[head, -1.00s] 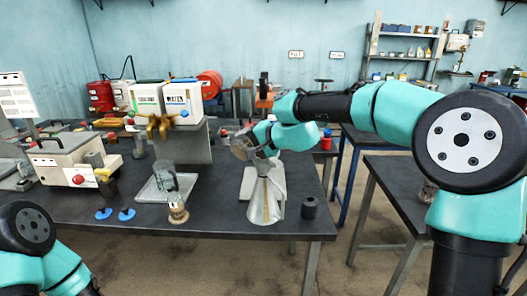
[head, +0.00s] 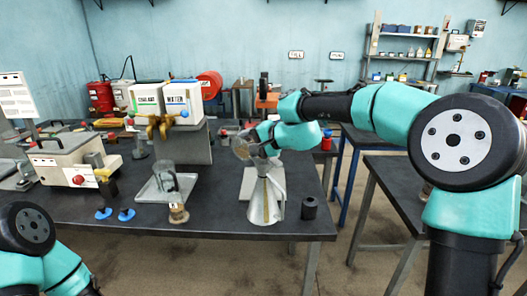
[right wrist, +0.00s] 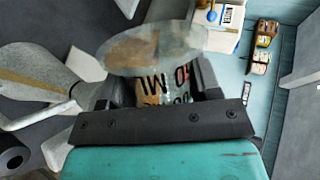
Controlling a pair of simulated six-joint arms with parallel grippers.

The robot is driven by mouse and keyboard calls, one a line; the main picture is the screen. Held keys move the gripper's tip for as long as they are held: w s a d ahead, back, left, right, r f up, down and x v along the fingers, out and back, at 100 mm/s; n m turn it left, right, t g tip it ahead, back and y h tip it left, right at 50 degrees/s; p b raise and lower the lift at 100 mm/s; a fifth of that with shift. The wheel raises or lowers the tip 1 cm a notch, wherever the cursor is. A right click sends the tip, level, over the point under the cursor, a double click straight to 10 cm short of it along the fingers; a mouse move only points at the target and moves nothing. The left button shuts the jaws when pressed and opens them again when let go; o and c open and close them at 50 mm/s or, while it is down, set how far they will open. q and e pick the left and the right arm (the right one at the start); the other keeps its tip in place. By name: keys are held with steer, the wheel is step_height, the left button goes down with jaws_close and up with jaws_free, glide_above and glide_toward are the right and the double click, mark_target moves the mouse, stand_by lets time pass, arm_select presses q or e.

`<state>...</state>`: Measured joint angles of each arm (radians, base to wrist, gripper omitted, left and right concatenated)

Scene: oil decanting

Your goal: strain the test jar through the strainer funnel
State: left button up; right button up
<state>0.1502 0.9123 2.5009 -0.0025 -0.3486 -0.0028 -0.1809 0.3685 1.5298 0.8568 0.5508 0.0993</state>
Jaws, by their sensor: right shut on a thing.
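My right gripper (right wrist: 158,88) is shut on a clear jar with a dark-lettered label (right wrist: 165,80), taken as the test jar. Its round brownish end fills the upper middle of the right wrist view. In the head view the jar (head: 241,147) is tilted, above and left of a pale metal cone with a yellow stripe (head: 266,203), which seems to be the strainer funnel or its stand. The cone also shows at left in the right wrist view (right wrist: 35,75). I cannot tell whether jar and cone touch, or whether liquid flows. My left gripper is out of view.
A glass cylinder (head: 166,178) stands on a pale tray (head: 150,192), with a small labelled jar (head: 178,213) in front. A black cylinder (head: 309,208) stands right of the cone, near the table's right edge.

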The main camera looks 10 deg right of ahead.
steer(key=shift+w+d+r+m+y, duration=0.1)
steer(key=shift+w+r+m+y, duration=0.05)
steer(key=shift+r+m+y, duration=0.3)
stand_by(0.7)
steer(key=shift+w+d+f+m+g+y, duration=0.15)
steer(key=shift+f+m+g+y, duration=0.15)
steer(key=shift+m+g, duration=0.15)
stand_by(0.5)
steer(key=shift+s+a+r+n+t, duration=0.2)
steer(key=shift+s+r+n+t, duration=0.1)
steer(key=shift+n, duration=0.1)
steer(key=shift+s+a+f+n+h, duration=0.15)
steer(key=shift+f+n+h, duration=0.25)
steer(key=shift+h, duration=0.25)
steer(key=shift+s+a+r+n+t+h, duration=0.1)
steer(key=shift+s+a+n+t+h, duration=0.45)
steer(key=shift+n, duration=0.35)
steer(key=shift+w+d+f, duration=0.15)
steer(key=shift+w+f, duration=0.05)
steer(key=shift+w, duration=0.1)
